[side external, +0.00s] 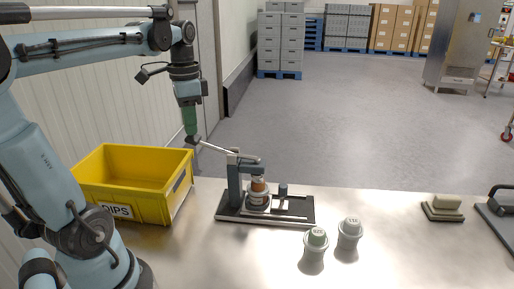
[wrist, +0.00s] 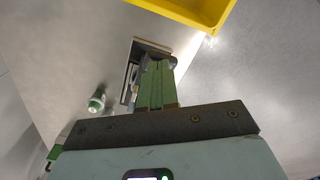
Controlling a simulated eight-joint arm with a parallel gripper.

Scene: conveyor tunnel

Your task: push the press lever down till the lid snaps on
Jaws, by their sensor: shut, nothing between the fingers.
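The press (side external: 236,186) stands on a dark base plate on the steel table. Its lever (side external: 214,148) slopes up to the left from the press head. A small tub (side external: 258,197) with an orange-brown upper part stands under the press head; I cannot tell how its lid sits. My gripper (side external: 191,138), with green fingers, is shut and empty, pointing down at the raised outer end of the lever. It seems to touch that end or be just above it. In the wrist view the fingers (wrist: 158,64) hide much of the press base (wrist: 132,72).
A yellow crate (side external: 180,195) marked DIPS stands left of the press, close to my arm. A sponge (side external: 446,202) lies farther right. The table between is clear.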

